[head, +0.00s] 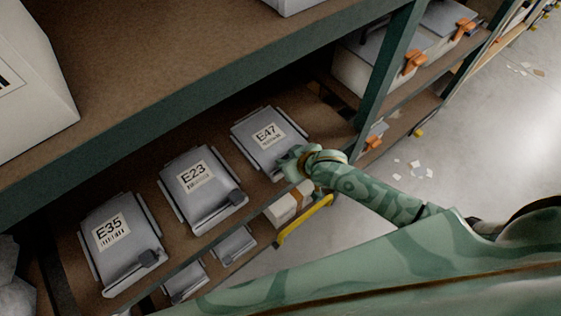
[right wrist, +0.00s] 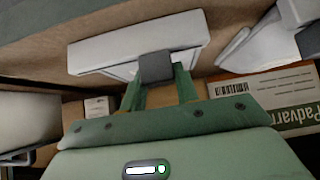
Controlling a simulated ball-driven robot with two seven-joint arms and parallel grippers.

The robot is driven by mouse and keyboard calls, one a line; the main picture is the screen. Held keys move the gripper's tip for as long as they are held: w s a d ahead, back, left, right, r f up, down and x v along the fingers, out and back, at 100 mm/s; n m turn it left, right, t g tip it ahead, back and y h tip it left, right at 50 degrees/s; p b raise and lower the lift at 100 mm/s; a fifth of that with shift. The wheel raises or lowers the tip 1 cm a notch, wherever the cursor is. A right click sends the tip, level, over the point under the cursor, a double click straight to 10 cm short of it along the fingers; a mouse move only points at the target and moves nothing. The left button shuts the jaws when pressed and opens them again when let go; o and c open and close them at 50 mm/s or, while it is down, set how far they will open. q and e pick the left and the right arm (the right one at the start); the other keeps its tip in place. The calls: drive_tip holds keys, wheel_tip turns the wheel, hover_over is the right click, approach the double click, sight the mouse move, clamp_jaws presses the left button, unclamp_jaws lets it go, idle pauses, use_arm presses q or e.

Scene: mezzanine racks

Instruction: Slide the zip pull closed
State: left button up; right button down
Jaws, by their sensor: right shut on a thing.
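A flat grey case labelled E47 (head: 262,148) lies on the brown shelf in the head view. My right gripper (head: 290,164) is at its lower right corner and covers that part. In the right wrist view, the green fingers (right wrist: 158,84) are shut on a dark grey block-shaped pull (right wrist: 156,67) at the edge of a pale case (right wrist: 115,53). My left gripper is not in view.
A green rack upright (head: 388,72) stands right of E47. The upper shelf (head: 190,60) overhangs the cases. In the right wrist view, a printed carton (right wrist: 275,92) lies right of the fingers. Open floor (head: 500,150) is at right.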

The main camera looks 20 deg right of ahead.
drive_tip(key=w+d, duration=0.1)
drive_tip(key=d, duration=0.1)
drive_tip(key=w+d, duration=0.1)
drive_tip(key=d, duration=0.2)
drive_tip(key=d+p, duration=0.1)
drive_tip(key=d, duration=0.2)
drive_tip(key=shift+w, duration=0.4)
drive_tip(key=c, duration=1)
unclamp_jaws()
drive_tip(key=shift+c, duration=0.2)
drive_tip(key=p+v, duration=0.7)
drive_tip(key=v, duration=0.9)
